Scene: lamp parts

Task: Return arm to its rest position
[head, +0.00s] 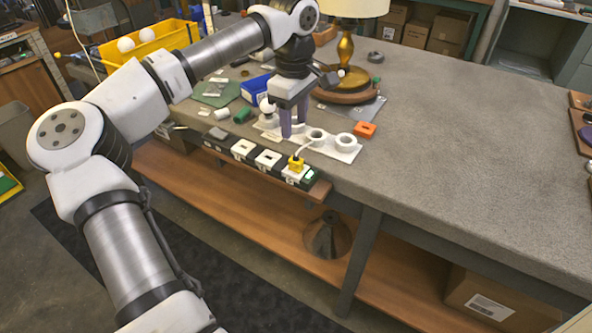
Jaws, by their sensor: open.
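My arm reaches from the bottom left up and over the workbench. My gripper (292,134) points down with its two purple fingers over the white holder plate (343,154) near the bench's front edge. The fingers look apart and I see nothing between them. Whether the fingertips touch the plate I cannot tell. A white bulb (265,105) stands on the plate just left of the fingers. The plate's round sockets (346,141) sit to the right of the fingers. A lamp with a brass stem (345,48) and cream shade (350,6) stands behind my gripper on a round wooden base.
A power strip (267,158) with a yellow plug (296,163) runs along the front edge. An orange block (365,130) lies right of the plate. A yellow bin (150,45) with white bulbs and a blue bin (257,88) stand at the left. The bench's right side is largely clear.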

